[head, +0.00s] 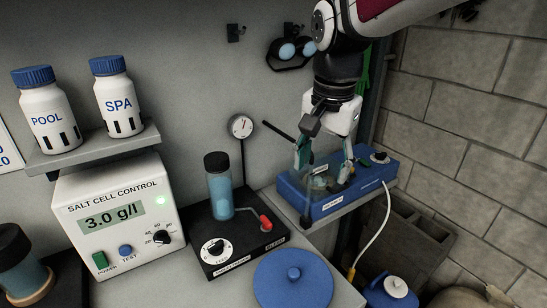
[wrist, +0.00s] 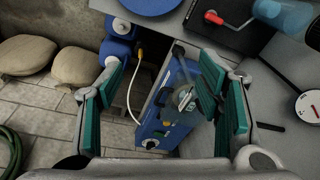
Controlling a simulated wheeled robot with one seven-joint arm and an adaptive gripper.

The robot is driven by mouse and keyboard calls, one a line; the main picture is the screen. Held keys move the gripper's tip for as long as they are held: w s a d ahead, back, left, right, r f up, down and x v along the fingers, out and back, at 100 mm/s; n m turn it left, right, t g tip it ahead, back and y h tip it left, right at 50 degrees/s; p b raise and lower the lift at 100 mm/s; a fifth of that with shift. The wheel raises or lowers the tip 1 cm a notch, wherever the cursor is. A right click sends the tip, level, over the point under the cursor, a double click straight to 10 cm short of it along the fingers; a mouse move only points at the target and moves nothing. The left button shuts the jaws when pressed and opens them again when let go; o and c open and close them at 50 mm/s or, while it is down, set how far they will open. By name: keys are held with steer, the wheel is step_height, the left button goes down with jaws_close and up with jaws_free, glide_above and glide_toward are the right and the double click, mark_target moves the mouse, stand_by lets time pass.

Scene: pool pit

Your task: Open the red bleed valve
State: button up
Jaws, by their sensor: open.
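The red bleed valve (head: 265,222) is a small red lever on a black base (head: 230,250), beside a clear cylinder of blue liquid (head: 219,186) with a black cap. In the wrist view the red lever (wrist: 213,17) is near the top edge, outside the fingers. My gripper (head: 325,165) is open, with teal finger pads, above the blue box (head: 354,188), right of and apart from the valve. A small clear-and-grey part (wrist: 184,97) of the blue box shows between the fingers; I cannot tell whether they touch it.
A round blue lid (head: 292,280) lies at the front of the counter. A gauge (head: 240,126) stands behind the cylinder. The salt control box (head: 118,215) is on the left, below a shelf with bottles (head: 121,97). A white hose (head: 376,230) hangs from the blue box.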

steer(key=w+a+f+m, duration=0.1)
steer(key=w+a+f, duration=0.2)
steer(key=w+a, duration=0.2)
steer(key=m+g+p, duration=0.1)
steer(key=m+g, duration=0.1)
steer(key=m, duration=0.1)
glide_toward(266, 219)
steer(key=f+p, duration=0.1)
steer(key=f, duration=0.3)
steer(key=f+p, duration=0.1)
steer(key=f, duration=0.3)
steer(key=shift+s+f, duration=0.2)
steer(key=shift+f, duration=0.15)
steer(key=c, duration=1.2)
